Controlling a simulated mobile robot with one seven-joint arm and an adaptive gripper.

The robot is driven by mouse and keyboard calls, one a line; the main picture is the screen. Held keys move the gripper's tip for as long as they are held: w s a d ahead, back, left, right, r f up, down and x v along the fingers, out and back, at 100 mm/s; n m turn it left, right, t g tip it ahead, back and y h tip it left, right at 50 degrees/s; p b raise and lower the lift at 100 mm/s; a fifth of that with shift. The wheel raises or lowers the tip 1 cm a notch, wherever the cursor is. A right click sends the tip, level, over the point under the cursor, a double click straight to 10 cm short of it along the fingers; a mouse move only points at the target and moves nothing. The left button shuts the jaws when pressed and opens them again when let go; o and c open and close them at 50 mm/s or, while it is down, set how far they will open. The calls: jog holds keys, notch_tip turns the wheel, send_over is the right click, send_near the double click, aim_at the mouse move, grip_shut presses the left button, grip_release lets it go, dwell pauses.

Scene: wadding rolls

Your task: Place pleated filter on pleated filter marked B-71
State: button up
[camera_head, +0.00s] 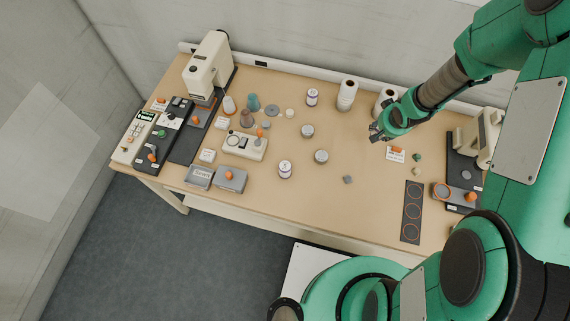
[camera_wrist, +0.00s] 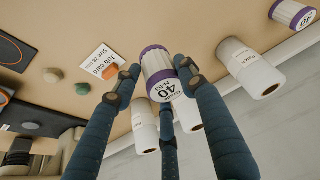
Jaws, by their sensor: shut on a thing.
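My gripper (camera_wrist: 160,78) is shut on a pleated filter (camera_wrist: 161,77), a white cylinder with purple bands, labelled "40" and "N-53" in the wrist view. In the head view my gripper (camera_head: 377,132) is over the back right of the table and hides the filter. A similar white and purple filter (camera_wrist: 292,14) stands at the top right of the wrist view, marked "40", its other text too small to read. In the head view, similar cylinders stand at the back middle (camera_head: 312,97) and front middle (camera_head: 285,169). I cannot read a B-71 marking on any.
White rolls (camera_head: 347,95) stand along the back edge near my gripper; they also show in the wrist view (camera_wrist: 248,68). A job card (camera_wrist: 101,61) and small knobs (camera_wrist: 52,75) lie nearby. Two grey-topped jars (camera_head: 321,156) stand mid-table.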

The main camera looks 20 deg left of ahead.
jog(key=s+a+r+n+g+y+p, duration=0.1)
jog(key=s+a+n, duration=0.3)
jog(key=s, duration=0.7)
jog(key=s+a+r+n+g+y+p, duration=0.1)
jog(key=s+a+n+p, duration=0.3)
jog(key=s+a, duration=0.5)
jog(key=s+a+r+n+g+y+p, duration=0.1)
jog(key=s+a+n, duration=0.4)
jog(key=s, duration=0.8)
jog(key=shift+s+a+r+n+g+y+p, duration=0.15)
jog(key=shift+a+r+n+g+y+p, duration=0.2)
jog(key=shift+a+r+p, duration=0.7)
jog(key=shift+a+f, duration=0.2)
jog(key=shift+f, duration=0.05)
jog(key=p, duration=0.2)
send_over(287, 165)
jog(key=shift+s+f, duration=0.1)
jog(key=shift+f, duration=0.65)
jog(key=shift+f, duration=0.15)
jog(key=shift+f+b, duration=0.35)
jog(key=shift+f, duration=1.3)
